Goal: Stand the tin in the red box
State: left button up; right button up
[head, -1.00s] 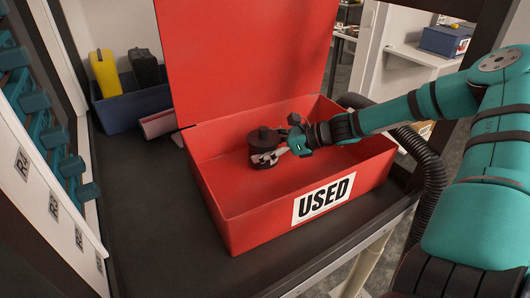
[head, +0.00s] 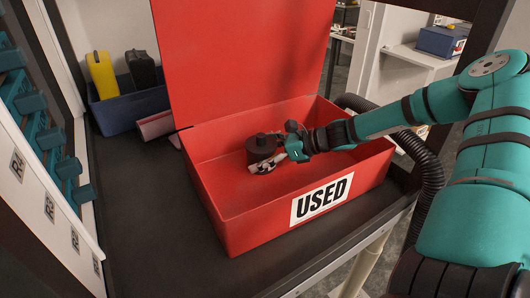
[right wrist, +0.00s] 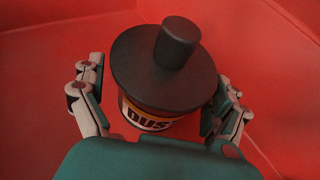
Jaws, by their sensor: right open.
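The tin (head: 262,148) is dark, with a knob on its lid, and stands upright on the floor of the red box (head: 262,228). The right wrist view shows the tin (right wrist: 163,65) with a label reading "DUS". My right gripper (head: 270,163) is low inside the box. Its fingers (right wrist: 160,112) are open, one on each side of the tin, with a gap visible beside each. My left gripper is not in view.
The red box has a raised lid (head: 245,50) and a "USED" label. Behind it to the left is a blue bin (head: 130,108) with a yellow container (head: 101,75) and a black one (head: 141,68). Teal tools on a rack (head: 48,140) line the left. The dark bench is clear left of the box.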

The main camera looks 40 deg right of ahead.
aim_at(276, 148)
jog(key=shift+s+d+r, duration=0.2)
jog(key=shift+r, duration=0.15)
jog(key=p+v, duration=0.2)
jog(key=v, duration=0.2)
jog(key=shift+s+r, duration=0.1)
jog(key=shift+r, duration=0.05)
jog(key=shift+f+p+v, duration=0.25)
jog(key=shift+p+v, duration=0.2)
jog(key=shift+v, duration=0.75)
jog(key=shift+s, duration=0.1)
